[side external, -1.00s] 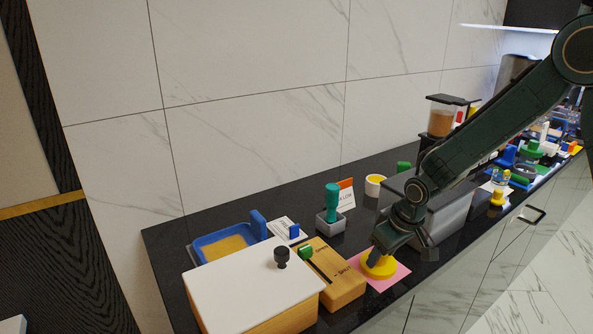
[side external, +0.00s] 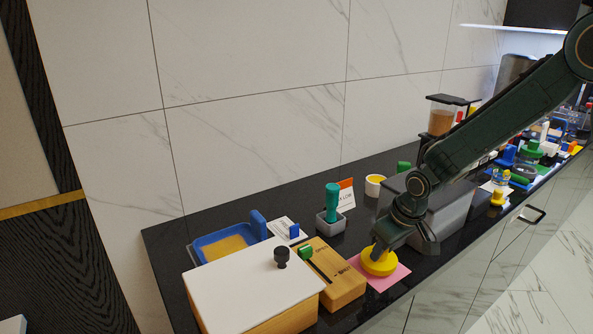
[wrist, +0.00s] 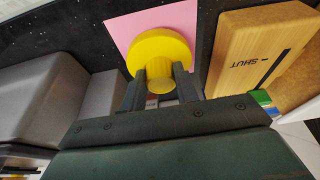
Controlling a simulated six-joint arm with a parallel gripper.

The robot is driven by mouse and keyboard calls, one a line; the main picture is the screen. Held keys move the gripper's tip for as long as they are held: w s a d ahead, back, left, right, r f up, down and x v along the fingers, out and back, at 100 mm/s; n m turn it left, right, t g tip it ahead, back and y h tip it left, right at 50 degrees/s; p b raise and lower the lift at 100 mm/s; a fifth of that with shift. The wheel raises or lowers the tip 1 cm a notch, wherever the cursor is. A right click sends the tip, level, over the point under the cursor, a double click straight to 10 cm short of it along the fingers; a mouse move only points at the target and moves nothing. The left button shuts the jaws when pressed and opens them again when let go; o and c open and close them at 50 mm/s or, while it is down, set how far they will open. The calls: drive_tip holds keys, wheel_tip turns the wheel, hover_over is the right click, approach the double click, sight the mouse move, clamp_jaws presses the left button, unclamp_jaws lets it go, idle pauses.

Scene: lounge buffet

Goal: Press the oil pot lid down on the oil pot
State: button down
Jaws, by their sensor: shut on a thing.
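The yellow round lid (side external: 379,264), which I take to be the oil pot lid, is a thick disc with a knob. It is over a pink square mat (side external: 398,275) near the counter's front edge. My gripper (side external: 377,250) is shut on its knob from above. In the wrist view the two fingers of my gripper (wrist: 160,82) stand either side of the knob of the yellow lid (wrist: 150,45). I cannot tell whether the lid touches the pink mat. A white pot with a yellow top (side external: 375,186) stands farther back; I cannot tell if it is the oil pot.
A wooden box marked SHUT (side external: 330,272) is just left of the mat. A grey box (side external: 447,215) stands close on the right, behind my wrist. A teal-handled tool in a grey holder (side external: 332,205) and a card (side external: 346,193) are behind. Dark counter shows between them.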

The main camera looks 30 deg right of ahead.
drive_tip(key=shift+r, duration=2.35)
drive_tip(key=shift+w+d+r, duration=0.2)
drive_tip(key=shift+w+r, duration=0.05)
drive_tip(key=shift+r, duration=0.2)
drive_tip(key=w+d+r, duration=0.4)
drive_tip(key=d+r, duration=0.1)
drive_tip(key=r, duration=0.3)
drive_tip(key=w+d+r, duration=0.4)
drive_tip(key=r, duration=0.3)
drive_tip(key=w+d+f, duration=0.5)
drive_tip(key=w+d, duration=0.2)
drive_tip(key=w+d+f, duration=0.5)
drive_tip(key=w+d, duration=0.3)
drive_tip(key=shift+w, duration=0.2)
